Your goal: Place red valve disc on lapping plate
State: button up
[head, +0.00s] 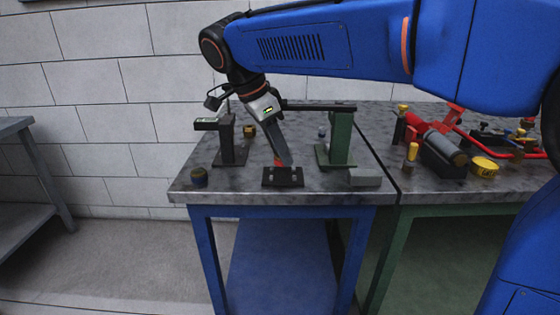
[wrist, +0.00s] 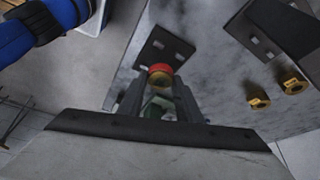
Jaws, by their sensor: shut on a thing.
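The red valve disc (wrist: 160,70) shows in the wrist view as a red top over a brass-coloured body, between the fingers of my gripper (wrist: 158,98). In the head view, my gripper (head: 279,160) points down over a low black plate (head: 283,182) near the front of the blue-legged table, with a bit of red at its tips. It is shut on the disc. I cannot tell whether the disc touches the black plate. A flat grey block (head: 365,178) lies to the right at the front edge. I cannot tell for sure which of these is the lapping plate.
A dark stand (head: 228,143) is left of my gripper and a green stand (head: 340,143) is right. A small dark pot (head: 199,177) sits at the front left. Red pump parts (head: 436,133) and a yellow tape roll (head: 484,167) occupy the right table.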

aim_at(277, 156)
jog(key=shift+f, duration=1.55)
jog(key=shift+f, duration=0.1)
jog(key=o, duration=1.2)
jog(key=v, duration=1.2)
jog(key=shift+d, duration=0.1)
